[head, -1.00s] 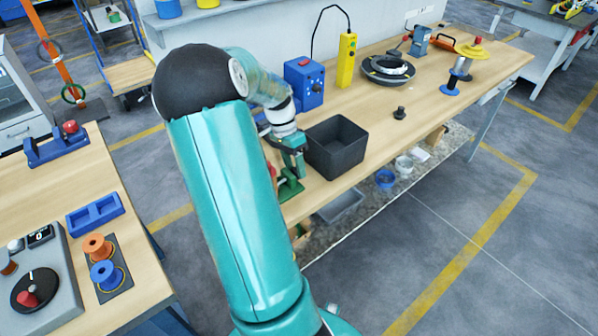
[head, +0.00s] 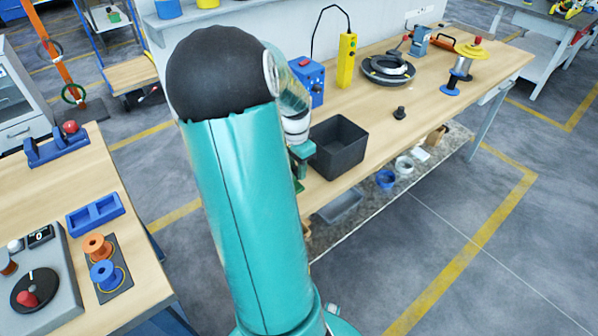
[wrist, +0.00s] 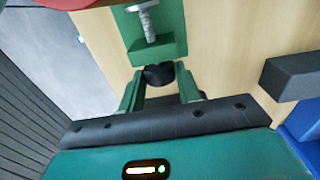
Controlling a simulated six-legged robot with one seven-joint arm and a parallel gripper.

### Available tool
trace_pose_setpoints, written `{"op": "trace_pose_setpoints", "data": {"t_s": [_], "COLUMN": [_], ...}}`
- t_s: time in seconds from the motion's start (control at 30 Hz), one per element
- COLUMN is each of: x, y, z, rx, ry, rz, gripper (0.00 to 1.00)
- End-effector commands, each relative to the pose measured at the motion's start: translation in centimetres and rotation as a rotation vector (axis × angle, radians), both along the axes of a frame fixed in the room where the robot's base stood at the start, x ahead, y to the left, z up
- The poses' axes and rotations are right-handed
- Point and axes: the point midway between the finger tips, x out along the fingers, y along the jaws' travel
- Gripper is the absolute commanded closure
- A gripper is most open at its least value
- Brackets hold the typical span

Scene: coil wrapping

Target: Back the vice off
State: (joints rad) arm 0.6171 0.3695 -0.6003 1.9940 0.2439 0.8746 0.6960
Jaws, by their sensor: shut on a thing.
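The green vice (wrist: 158,50) shows at the top middle of the wrist view, with a threaded metal screw (wrist: 146,22) running along it. A black knob (wrist: 158,72) sits at its near end. My gripper (wrist: 159,80) has its two green fingers on either side of the knob and is shut on it. In the head view my own arm hides most of the vice and my gripper.
A black open bin (head: 338,148) stands on the bench beside my wrist. A blue box (head: 308,82) and a yellow pendant (head: 346,60) stand behind. A small black knob-like piece (head: 400,112) lies right of the bin. The bench's front edge is close.

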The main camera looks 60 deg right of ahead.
Motion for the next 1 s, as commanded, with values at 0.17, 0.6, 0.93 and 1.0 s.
{"op": "trace_pose_setpoints", "data": {"t_s": [0.17, 0.6, 0.93, 1.0], "x": [0.06, -0.73, -0.65, -0.74], "y": [0.03, 0.44, 0.41, 0.47], "z": [-0.01, -0.13, -0.09, -0.13], "rx": [-0.002, -0.135, -0.148, -0.154], "ry": [-0.004, -0.273, -0.293, -0.310], "rz": [0.002, -0.002, 0.002, 0.000], "gripper": [0.81, 0.81, 0.81, 0.81]}}
